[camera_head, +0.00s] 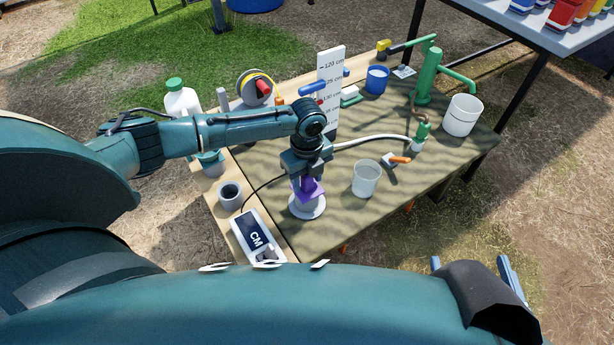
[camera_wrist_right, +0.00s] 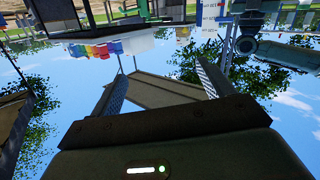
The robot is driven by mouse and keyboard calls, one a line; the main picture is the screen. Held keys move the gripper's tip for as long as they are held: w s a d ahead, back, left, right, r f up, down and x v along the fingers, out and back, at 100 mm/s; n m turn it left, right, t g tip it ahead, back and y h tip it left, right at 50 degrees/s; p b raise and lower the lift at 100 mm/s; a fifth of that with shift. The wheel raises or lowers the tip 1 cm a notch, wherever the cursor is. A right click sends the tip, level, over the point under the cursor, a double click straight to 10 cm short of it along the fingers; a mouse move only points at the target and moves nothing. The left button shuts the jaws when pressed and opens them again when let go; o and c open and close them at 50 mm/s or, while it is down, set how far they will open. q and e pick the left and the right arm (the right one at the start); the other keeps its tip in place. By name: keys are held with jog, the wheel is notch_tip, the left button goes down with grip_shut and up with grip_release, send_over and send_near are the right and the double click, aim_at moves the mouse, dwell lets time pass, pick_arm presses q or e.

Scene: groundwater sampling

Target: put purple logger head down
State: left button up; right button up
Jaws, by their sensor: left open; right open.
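The purple logger head (camera_head: 312,189) sits on a round white base (camera_head: 306,209) at the near edge of the table, in the head view. My left gripper (camera_head: 308,176) points down right over it; its fingers are around or just above the purple head, and it is open. The gripper body hides part of the head, so I cannot tell whether the fingers touch it. My right gripper (camera_head: 472,268) is off the near side of the table, open, with its fingertips showing. In the right wrist view the right gripper (camera_wrist_right: 160,75) is open and empty.
A meter marked CM (camera_head: 256,238) and a grey cup (camera_head: 230,196) lie left of the white base. A clear beaker (camera_head: 366,179) stands to its right. A white bucket (camera_head: 462,116), green pump (camera_head: 428,80), blue cup (camera_head: 376,80) and scale board (camera_head: 330,85) stand farther back.

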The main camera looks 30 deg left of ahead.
pick_arm(q)
jog(key=shift+r, duration=0.1)
jog(key=shift+r, duration=0.35)
notch_tip(320, 180, up, 11)
jog(key=p, duration=0.4)
jog(key=s+d+f+n+t+h, duration=0.25)
jog(key=s+d, duration=0.25)
jog(key=d, duration=0.4)
jog(key=s+d+f+n+t+h, duration=0.2)
jog(key=s+d+n+h, duration=0.15)
jog(key=d, duration=0.45)
jog(key=s+a+r+n+t+y, duration=0.1)
jog(key=s+a+r+n+t, duration=0.5)
jog(key=n, duration=0.7)
notch_tip(320, 180, up, 4)
jog(key=s+t, duration=0.2)
jog(key=shift+a+t, duration=0.25)
jog(key=shift+t, duration=0.1)
pick_arm(e)
jog(key=shift+s+d+r+m+g+h, duration=0.25)
jog(key=shift+s+m+g+h, duration=0.1)
jog(key=shift+g, duration=0.2)
jog(key=shift+s+d+r+m+g+h, duration=0.25)
jog(key=shift+s+m+g, duration=0.1)
jog(key=shift+g, duration=0.2)
pick_arm(q)
jog(key=shift+s+f, duration=0.15)
